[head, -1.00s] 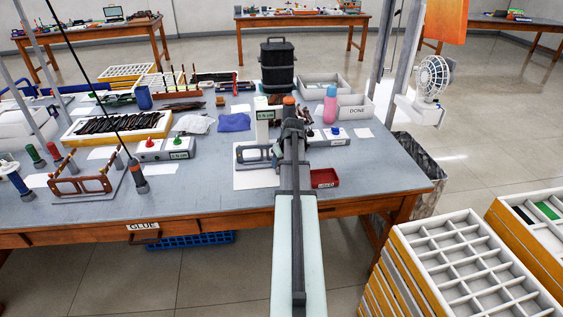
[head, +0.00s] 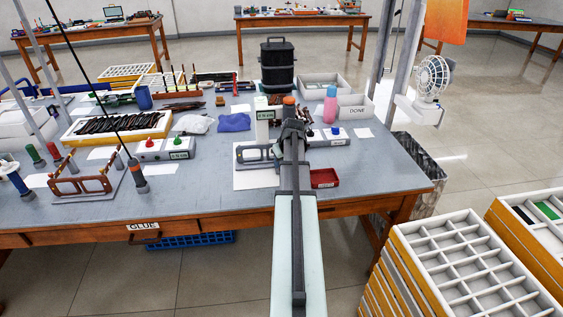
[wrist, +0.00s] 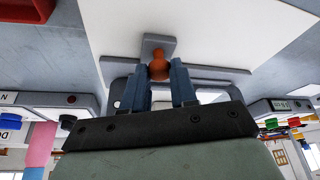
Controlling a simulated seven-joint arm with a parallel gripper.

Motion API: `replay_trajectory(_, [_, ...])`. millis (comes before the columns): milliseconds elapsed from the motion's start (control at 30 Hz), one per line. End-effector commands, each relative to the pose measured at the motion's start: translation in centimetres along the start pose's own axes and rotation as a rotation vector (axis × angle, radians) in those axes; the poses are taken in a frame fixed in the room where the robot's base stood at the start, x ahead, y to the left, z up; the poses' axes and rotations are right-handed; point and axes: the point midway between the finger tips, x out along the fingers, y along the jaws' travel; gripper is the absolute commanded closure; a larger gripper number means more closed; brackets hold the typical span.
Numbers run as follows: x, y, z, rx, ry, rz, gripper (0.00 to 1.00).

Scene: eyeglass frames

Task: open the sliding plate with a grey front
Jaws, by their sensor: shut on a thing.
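In the wrist view an orange knob (wrist: 158,70) sits between the two blue-grey fingers of my gripper (wrist: 159,76), which is shut on it. The knob is at a grey front piece (wrist: 215,73) with a wide bar and a short upright tab. Behind it is a pale grey fixture, partly hidden by the fingers. In the head view the grey fixture (head: 246,154) stands at the table's near side, beside a white column (head: 263,125). My arm covers its right part, and the fingertips and knob are hidden there.
A white sheet (head: 253,182) lies under and in front of the fixture. A red tray (head: 325,178) is close on the right of my arm. White boxes with coloured buttons stand left (head: 165,148) and right (head: 327,137).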

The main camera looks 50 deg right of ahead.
Motion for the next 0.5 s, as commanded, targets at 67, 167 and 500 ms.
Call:
replay_trajectory(67, [0.0, 0.0, 0.0, 0.0, 0.0, 0.0, 1.0])
replay_trajectory(167, [0.0, 0.0, 0.0, 0.0, 0.0, 0.0, 1.0])
replay_trajectory(500, [-1.4, -1.5, 3.3, 0.001, 0.0, 0.001, 1.0])
